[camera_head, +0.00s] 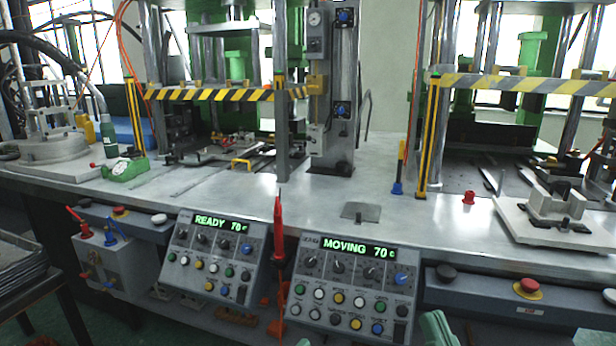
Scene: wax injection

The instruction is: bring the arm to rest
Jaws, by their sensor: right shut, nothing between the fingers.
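A green part at the bottom edge, right of centre, appears to be my right gripper (437,328). Only its top shows, low in front of the bench and just right of the right control panel (345,290). The fingers are hardly visible; it is shut with nothing held. My left gripper is not in view.
The metal bench (230,195) carries two presses with striped guards (225,94). A left panel (212,258) reads READY, the right one MOVING. A red upright tool (279,230) stands between them. A white mould block (556,215) sits at right. A dark tray (20,268) is at left.

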